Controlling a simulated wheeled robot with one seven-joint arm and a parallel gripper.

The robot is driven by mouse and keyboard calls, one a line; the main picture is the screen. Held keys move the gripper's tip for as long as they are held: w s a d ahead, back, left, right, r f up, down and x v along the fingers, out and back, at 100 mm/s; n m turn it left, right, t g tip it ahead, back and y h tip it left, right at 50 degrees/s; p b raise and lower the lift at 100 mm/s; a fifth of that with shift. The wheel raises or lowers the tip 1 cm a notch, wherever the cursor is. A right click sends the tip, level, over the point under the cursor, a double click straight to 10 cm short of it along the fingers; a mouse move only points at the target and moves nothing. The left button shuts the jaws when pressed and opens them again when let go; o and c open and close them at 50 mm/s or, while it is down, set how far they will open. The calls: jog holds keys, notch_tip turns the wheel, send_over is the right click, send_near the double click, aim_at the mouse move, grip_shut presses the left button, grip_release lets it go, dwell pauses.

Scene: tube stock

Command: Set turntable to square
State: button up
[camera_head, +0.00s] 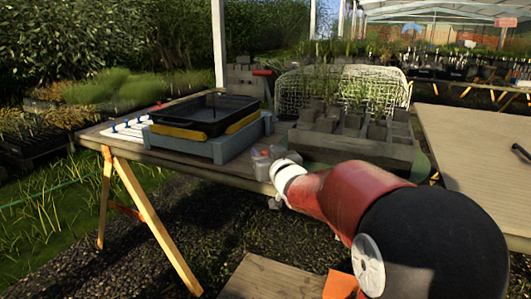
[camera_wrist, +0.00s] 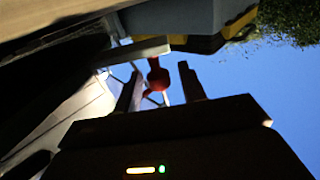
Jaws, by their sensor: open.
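A black tray (camera_head: 215,104) with yellow edging (camera_head: 178,132) sits on a blue-grey base (camera_head: 200,153) at the table's left. I take this as the turntable; whether it is square to the base is hard to tell. In the wrist view the grey base (camera_wrist: 185,17) and a yellow part (camera_wrist: 240,24) show at the top. A red round knob (camera_wrist: 158,78) hangs below a light grey bar (camera_wrist: 140,50). My gripper (camera_wrist: 160,70) is open, with the knob showing between its fingers; contact cannot be told.

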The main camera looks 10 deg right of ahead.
jog(key=shift+c, duration=0.3)
grip_shut()
jog(key=shift+s, duration=0.1)
